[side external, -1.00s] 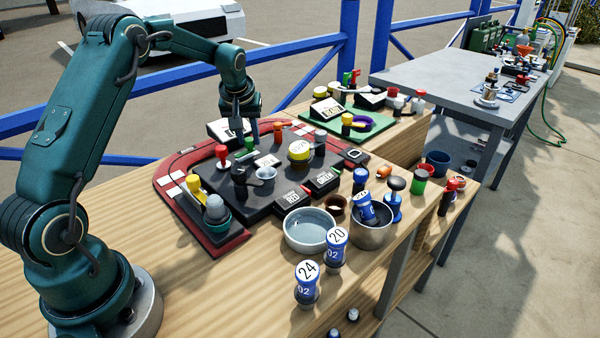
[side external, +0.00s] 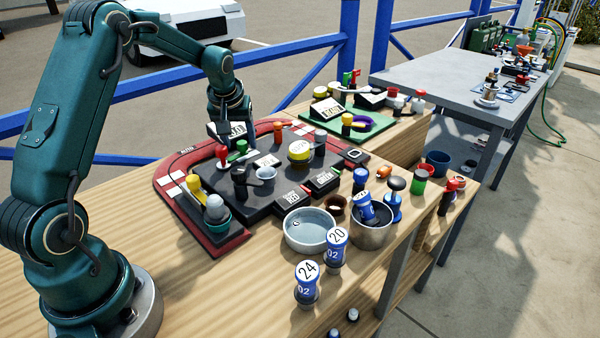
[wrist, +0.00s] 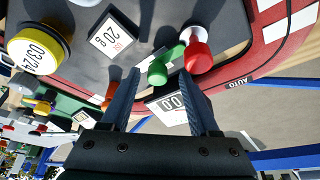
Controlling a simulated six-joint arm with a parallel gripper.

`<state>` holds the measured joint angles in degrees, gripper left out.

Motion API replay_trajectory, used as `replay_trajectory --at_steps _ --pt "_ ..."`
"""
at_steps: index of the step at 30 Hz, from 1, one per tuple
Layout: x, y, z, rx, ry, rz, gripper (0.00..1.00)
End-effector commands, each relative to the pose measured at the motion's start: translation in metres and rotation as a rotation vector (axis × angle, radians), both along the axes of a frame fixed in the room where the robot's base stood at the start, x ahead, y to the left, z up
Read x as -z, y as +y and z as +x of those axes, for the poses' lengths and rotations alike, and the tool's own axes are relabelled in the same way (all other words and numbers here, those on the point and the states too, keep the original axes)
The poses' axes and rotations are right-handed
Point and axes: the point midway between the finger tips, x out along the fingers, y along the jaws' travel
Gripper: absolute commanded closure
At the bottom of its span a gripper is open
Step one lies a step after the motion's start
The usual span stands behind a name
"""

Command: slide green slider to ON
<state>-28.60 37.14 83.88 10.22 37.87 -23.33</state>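The green slider (side external: 241,146) is a small green knob on the dark panel (side external: 270,190), close beside a red knob (side external: 222,153). In the wrist view the green slider (wrist: 157,71) shows between my fingertips, with the red knob (wrist: 197,56) just to its right. My gripper (wrist: 159,74) is open, its two dark fingers apart on either side of the green slider. I cannot tell whether a finger touches it. In the side view my gripper (side external: 231,130) is low over the panel's back edge. No ON mark is legible.
A white label block (wrist: 168,108) stands behind the slider, between my fingers. A red border marked AUTO (wrist: 240,82) runs round the panel.

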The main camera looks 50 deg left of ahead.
Motion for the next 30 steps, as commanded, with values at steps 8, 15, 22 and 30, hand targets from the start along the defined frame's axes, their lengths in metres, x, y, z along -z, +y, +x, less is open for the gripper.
replay_trajectory --at_steps 8,15,22,30 --pt "-0.020 -0.005 -0.005 0.000 -0.003 0.002 0.38" --pt "-0.045 -0.013 -0.012 -0.001 -0.002 0.000 0.38" --pt "-0.048 -0.014 -0.014 0.000 0.001 -0.001 0.38" --pt "-0.068 -0.026 -0.006 0.036 -0.046 0.022 0.38"
